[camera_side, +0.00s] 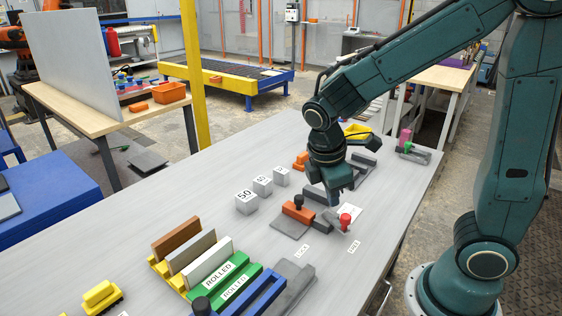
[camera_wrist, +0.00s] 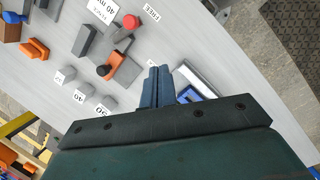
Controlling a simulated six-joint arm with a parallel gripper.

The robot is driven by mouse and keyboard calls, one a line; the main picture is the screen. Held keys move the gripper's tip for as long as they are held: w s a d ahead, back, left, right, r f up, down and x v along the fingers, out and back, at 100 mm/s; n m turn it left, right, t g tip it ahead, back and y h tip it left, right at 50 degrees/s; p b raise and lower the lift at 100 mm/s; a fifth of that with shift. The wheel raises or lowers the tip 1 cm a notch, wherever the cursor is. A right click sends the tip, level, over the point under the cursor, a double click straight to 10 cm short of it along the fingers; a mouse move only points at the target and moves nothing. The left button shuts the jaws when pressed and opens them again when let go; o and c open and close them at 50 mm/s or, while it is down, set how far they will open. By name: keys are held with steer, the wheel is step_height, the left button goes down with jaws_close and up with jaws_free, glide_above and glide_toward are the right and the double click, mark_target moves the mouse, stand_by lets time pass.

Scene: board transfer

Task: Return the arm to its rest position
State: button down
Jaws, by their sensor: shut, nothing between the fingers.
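My gripper (camera_side: 335,198) hangs from my teal arm, pointing down over the right part of the grey table (camera_side: 150,240). In the wrist view its blue fingers (camera_wrist: 157,88) are together with nothing between them. In the side view the fingertips are close to the orange block with a black knob (camera_side: 298,208) and the red knob (camera_side: 346,220). I cannot tell the exact height of the tips above the table. In the wrist view the orange block (camera_wrist: 113,66) and red knob (camera_wrist: 131,21) lie beyond the fingers.
Brown (camera_side: 176,239), grey (camera_side: 191,252) and white (camera_side: 208,262) boards stand in a yellow rack at the front left. Green blocks marked ROLLED (camera_side: 218,275) and a blue frame (camera_side: 255,298) are beside them. Numbered grey cubes (camera_side: 246,202) stand mid-table. The table's left part has bare room.

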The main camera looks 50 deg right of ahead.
steer(key=s+r+m+t+y, duration=0.3)
steer(key=s+r+m+t, duration=0.3)
steer(key=s+r+m, duration=0.4)
steer(key=shift+a+r+m, duration=0.3)
steer(key=shift+a+r, duration=0.15)
steer(key=shift+r, duration=0.25)
